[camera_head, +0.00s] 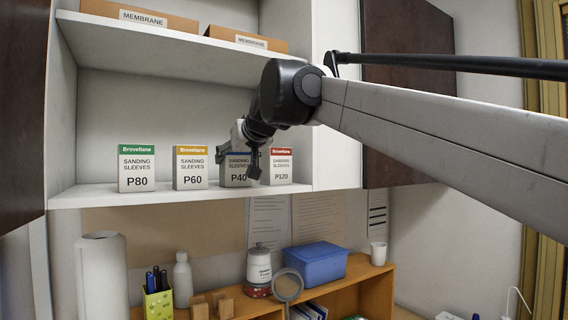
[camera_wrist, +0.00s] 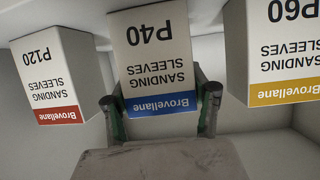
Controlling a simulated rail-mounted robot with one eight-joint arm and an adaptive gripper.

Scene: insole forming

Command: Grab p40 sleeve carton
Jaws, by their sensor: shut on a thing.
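The P40 sleeve carton (camera_head: 236,171) is white with a blue band and stands on the lower shelf of the open cupboard, between the P60 and P120 cartons. In the wrist view the P40 carton (camera_wrist: 153,58) appears upside down in the middle. My gripper (camera_head: 237,157) reaches it from the front right, and in the wrist view my gripper (camera_wrist: 161,108) has one finger on each side of the carton near its blue band. The fingers are shut on the carton. In the head view my gripper and wrist hide part of its front and top.
The P60 carton (camera_head: 190,168), with a yellow band, and the P120 carton (camera_head: 281,166), with a red band, stand close on either side. The P80 carton (camera_head: 137,169) is at far left. Membrane boxes (camera_head: 147,17) sit on the upper shelf (camera_head: 180,47). The cupboard has open dark doors.

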